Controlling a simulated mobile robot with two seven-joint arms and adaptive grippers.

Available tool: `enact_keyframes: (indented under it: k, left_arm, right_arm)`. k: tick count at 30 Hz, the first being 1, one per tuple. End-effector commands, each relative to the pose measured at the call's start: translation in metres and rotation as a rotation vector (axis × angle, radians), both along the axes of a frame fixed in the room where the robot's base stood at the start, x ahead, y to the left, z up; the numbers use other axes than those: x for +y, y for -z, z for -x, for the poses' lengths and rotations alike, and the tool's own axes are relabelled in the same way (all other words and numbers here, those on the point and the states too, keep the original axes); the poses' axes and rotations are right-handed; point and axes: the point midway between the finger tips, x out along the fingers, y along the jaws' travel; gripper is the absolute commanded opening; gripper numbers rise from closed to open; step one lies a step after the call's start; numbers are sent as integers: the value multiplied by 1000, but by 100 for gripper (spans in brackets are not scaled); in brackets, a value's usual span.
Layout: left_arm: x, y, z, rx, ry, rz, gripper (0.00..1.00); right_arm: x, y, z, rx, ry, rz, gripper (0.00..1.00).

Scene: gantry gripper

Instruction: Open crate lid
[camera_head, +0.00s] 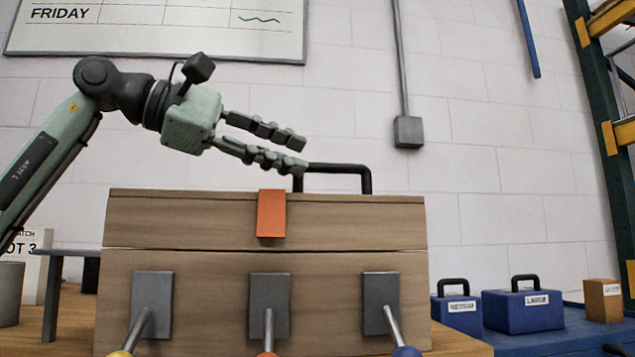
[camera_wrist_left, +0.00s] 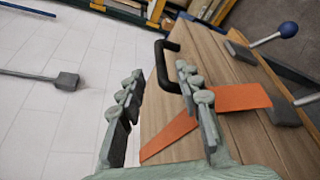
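The wooden crate (camera_head: 205,295) stands on a table, with its lid (camera_head: 170,220) lying flat and closed on it. A black handle (camera_head: 338,167) rises from the lid's top, and an orange tab (camera_head: 271,213) hangs over the lid's front. My left gripper (camera_head: 298,153) is open and empty, its fingertips close to the handle's left end. In the left wrist view the handle (camera_wrist_left: 163,66) shows just beyond and between the two fingers (camera_wrist_left: 160,78); I cannot tell whether they touch. Orange strip (camera_wrist_left: 172,135) shows below between the fingers. My right gripper is in neither view.
Three levers on grey plates (camera_head: 269,305) stick out from the crate's front, with yellow, orange and blue knobs. Blue cases (camera_head: 522,308) and a small brown box (camera_head: 603,300) stand to the right. Racking (camera_head: 612,130) stands at far right. A grey cylinder (camera_head: 10,293) stands at left.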

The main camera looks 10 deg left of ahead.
Motion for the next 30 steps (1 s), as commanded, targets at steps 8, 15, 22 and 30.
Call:
enact_keyframes:
  k: [8,15,22,30]
  left_arm:
    - [-16,7,-9,-2,1,-2,34]
    - [-47,15,-31,-3,0,-1,34]
    - [-62,18,-43,-3,-1,-1,34]
    - [-63,18,-44,-3,-1,-1,34]
  right_arm:
    - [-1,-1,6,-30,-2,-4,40]
    - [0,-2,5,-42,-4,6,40]
    - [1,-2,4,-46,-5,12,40]
    - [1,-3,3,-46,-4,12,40]
